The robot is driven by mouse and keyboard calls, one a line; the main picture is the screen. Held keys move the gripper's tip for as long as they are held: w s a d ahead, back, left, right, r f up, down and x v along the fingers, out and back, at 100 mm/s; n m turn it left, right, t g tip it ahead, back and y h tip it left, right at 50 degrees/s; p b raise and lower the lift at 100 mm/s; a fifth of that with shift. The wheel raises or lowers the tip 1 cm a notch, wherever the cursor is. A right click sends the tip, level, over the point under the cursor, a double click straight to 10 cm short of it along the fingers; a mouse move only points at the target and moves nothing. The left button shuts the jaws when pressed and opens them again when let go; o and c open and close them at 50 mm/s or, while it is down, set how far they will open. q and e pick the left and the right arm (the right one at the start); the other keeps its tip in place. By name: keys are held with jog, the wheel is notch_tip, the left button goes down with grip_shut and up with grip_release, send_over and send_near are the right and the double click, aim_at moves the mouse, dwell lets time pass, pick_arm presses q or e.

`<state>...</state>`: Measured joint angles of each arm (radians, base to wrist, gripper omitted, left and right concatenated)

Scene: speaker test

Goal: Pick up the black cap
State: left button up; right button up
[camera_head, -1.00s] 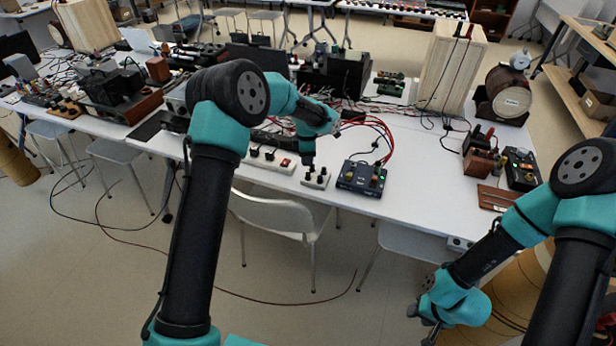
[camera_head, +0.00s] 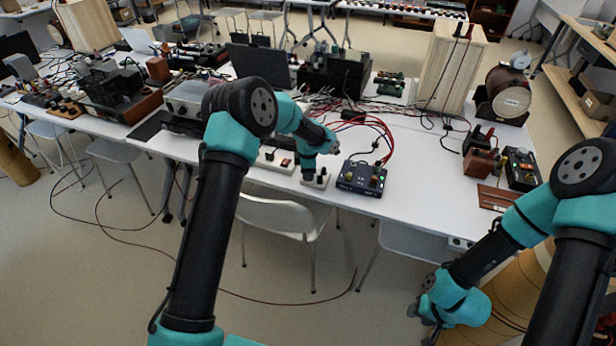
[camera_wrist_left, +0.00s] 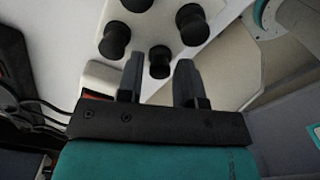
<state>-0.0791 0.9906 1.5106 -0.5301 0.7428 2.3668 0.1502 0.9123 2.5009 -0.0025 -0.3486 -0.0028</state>
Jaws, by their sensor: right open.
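Several black caps stand on a white block (camera_head: 316,181) near the table's front edge. The left wrist view shows the block (camera_wrist_left: 165,18) close up, with one black cap (camera_wrist_left: 160,66) nearest the gripper and others such as the left cap (camera_wrist_left: 115,40) and right cap (camera_wrist_left: 193,24). My left gripper (camera_wrist_left: 160,62) is open, its fingertips either side of the nearest cap in the picture, with gaps visible. Whether they are at the cap's height is unclear. In the head view, my left wrist partly hides the caps. My right gripper (camera_head: 427,318) is open, low at the right, off the table.
A dark blue box (camera_head: 361,178) with knobs and red cables stands right of the white block. A white power strip (camera_head: 273,160) lies to its left. A white chair (camera_head: 280,215) is below the table edge.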

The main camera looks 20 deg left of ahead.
pick_arm(q)
jog(key=shift+f, duration=0.45)
grip_shut()
